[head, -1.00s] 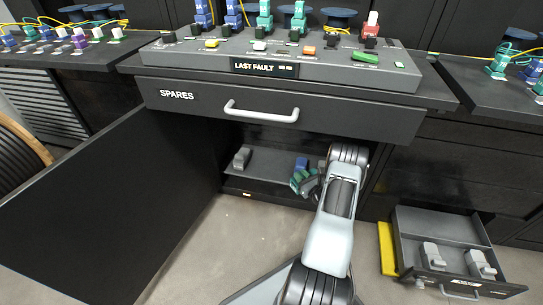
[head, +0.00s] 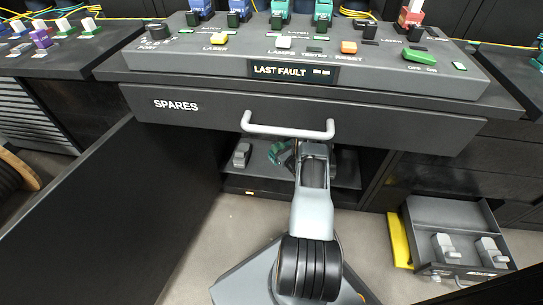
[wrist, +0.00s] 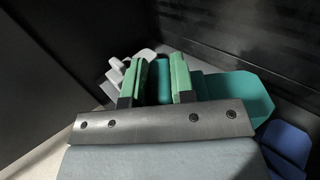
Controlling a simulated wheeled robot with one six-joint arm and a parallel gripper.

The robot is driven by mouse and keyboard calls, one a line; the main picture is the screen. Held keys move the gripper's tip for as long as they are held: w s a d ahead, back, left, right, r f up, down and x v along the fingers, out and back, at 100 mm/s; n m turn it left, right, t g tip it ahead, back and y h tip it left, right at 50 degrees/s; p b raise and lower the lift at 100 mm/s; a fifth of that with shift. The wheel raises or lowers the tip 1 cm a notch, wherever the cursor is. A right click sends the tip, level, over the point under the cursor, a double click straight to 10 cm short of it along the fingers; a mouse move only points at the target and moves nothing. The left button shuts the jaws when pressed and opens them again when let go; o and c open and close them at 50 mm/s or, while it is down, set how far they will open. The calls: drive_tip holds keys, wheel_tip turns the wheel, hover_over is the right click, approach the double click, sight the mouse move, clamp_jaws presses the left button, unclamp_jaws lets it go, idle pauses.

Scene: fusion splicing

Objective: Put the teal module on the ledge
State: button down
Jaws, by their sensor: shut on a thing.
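My gripper (wrist: 160,65) has its two green fingers closed on the teal module (wrist: 236,93) inside the open cabinet. Part of the module shows between the fingers and part to their right. In the head view, teal and green parts show at the cabinet opening, mostly behind my arm, and I cannot tell module from fingers there. Whether the module touches the shelf cannot be told. The cabinet shelf (head: 263,178) is dark grey. No surface is marked as the ledge in these views.
A grey module (head: 242,155) stands left on the shelf. A blue module (wrist: 288,145) lies right of the teal one in the wrist view. The SPARES drawer (head: 300,125) overhangs the opening. An open door (head: 110,215) flanks it. A drawer with grey modules (head: 443,248) stands open right.

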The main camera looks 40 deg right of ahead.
drive_tip(key=shift+w+f+b, duration=0.95)
drive_tip(key=shift+w+f, duration=0.1)
drive_tip(key=shift+f, duration=0.5)
drive_tip(key=shift+w+f+b, duration=0.9)
drive_tip(key=shift+w+f, duration=0.1)
drive_tip(key=shift+f, duration=0.6)
drive_tip(key=shift+w+f+b, duration=0.95)
drive_tip(key=shift+w+f, duration=0.1)
drive_tip(key=shift+f, duration=0.5)
drive_tip(key=shift+f, duration=0.15)
drive_tip(key=c, duration=1)
unclamp_jaws()
drive_tip(key=shift+o, duration=0.2)
